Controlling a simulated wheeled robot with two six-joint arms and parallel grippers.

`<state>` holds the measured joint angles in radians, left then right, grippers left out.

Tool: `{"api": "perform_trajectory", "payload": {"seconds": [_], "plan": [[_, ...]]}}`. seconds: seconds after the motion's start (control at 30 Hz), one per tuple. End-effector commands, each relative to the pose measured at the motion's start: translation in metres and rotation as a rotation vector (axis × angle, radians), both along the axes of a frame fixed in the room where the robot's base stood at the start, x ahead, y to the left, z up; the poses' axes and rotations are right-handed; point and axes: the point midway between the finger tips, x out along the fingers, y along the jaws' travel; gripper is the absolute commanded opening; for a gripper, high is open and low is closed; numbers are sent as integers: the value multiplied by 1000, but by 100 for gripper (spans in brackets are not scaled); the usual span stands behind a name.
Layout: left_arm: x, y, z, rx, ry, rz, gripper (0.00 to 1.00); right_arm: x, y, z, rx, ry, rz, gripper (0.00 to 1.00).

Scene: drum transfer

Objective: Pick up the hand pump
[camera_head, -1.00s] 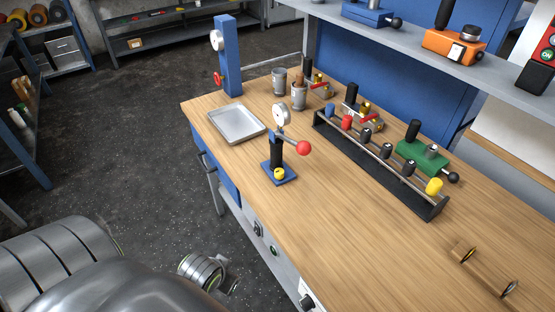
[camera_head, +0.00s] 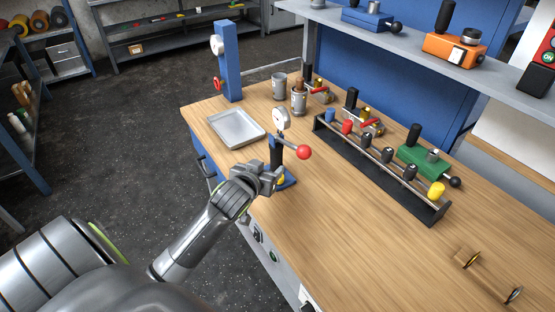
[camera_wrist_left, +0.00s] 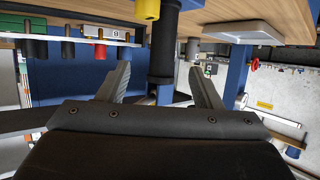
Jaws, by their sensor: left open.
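The hand pump (camera_head: 277,150) stands upright on the wooden bench near its front edge. It has a blue base, a black cylinder, a round white gauge and a lever with a red ball. My left gripper (camera_head: 272,178) is open at the pump's near side and hides part of its lower body and base. In the left wrist view, which appears upside down, the pump's black cylinder (camera_wrist_left: 163,45) shows between the two spread fingers. I cannot tell whether it is within their reach. The yellow knob on the base shows at the top there. My right gripper is not in view.
A metal tray (camera_head: 236,129) lies left of the pump. A black rack (camera_head: 380,176) with coloured handles stands to the right, beside a green device (camera_head: 424,160). Metal cups (camera_head: 299,102) and a blue post (camera_head: 231,62) stand behind.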

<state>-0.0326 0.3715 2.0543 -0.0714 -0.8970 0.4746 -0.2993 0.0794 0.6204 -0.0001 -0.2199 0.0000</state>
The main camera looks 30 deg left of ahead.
Motion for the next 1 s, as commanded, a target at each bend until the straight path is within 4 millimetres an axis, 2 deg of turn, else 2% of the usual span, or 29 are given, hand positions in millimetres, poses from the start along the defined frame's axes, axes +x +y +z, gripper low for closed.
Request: {"api": "perform_trajectory", "payload": {"seconds": [0.3,0.67,1.0], "plan": [[44,10,-19,0,2,0,59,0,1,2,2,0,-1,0],[63,15,-26,1,1,0,59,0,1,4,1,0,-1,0],[96,26,-39,0,2,0,59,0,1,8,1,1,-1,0]]}}
